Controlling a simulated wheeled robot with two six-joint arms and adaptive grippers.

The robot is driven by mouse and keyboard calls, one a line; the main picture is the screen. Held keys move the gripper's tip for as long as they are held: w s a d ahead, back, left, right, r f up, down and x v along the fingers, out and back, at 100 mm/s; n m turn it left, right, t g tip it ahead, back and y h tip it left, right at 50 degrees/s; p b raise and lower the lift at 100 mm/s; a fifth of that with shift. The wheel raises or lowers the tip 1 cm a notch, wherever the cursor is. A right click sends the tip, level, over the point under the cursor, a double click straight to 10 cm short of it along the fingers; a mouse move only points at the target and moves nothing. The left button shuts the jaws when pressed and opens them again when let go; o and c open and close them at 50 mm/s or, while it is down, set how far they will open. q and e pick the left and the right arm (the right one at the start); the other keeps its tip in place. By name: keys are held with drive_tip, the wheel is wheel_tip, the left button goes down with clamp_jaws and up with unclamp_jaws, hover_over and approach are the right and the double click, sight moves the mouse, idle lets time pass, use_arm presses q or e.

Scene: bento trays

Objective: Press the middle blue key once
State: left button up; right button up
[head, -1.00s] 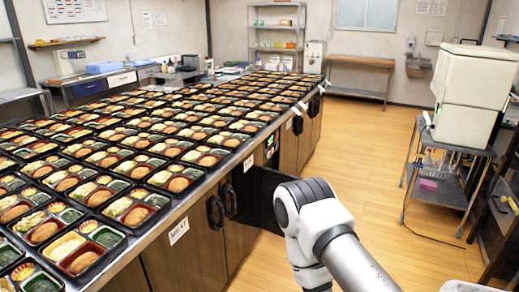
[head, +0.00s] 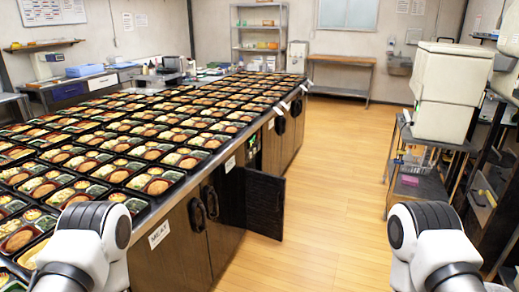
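I cannot make out a blue key in the head view. A small green-lit spot (head: 251,142) shows in the opening of the cabinet under the long counter, above the open dark door (head: 265,204); it is too small to tell what it is. A link of my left arm shows at the bottom left and one of my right arm at the bottom right. Neither gripper is in the picture.
The long counter (head: 150,216) on the left is covered with bento trays (head: 157,184). The open door juts into the aisle. The wooden floor (head: 330,190) is clear in the middle. A cart (head: 418,193) with a white machine (head: 448,92) stands at the right.

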use_arm(q)
clamp_jaws()
idle(1.0)
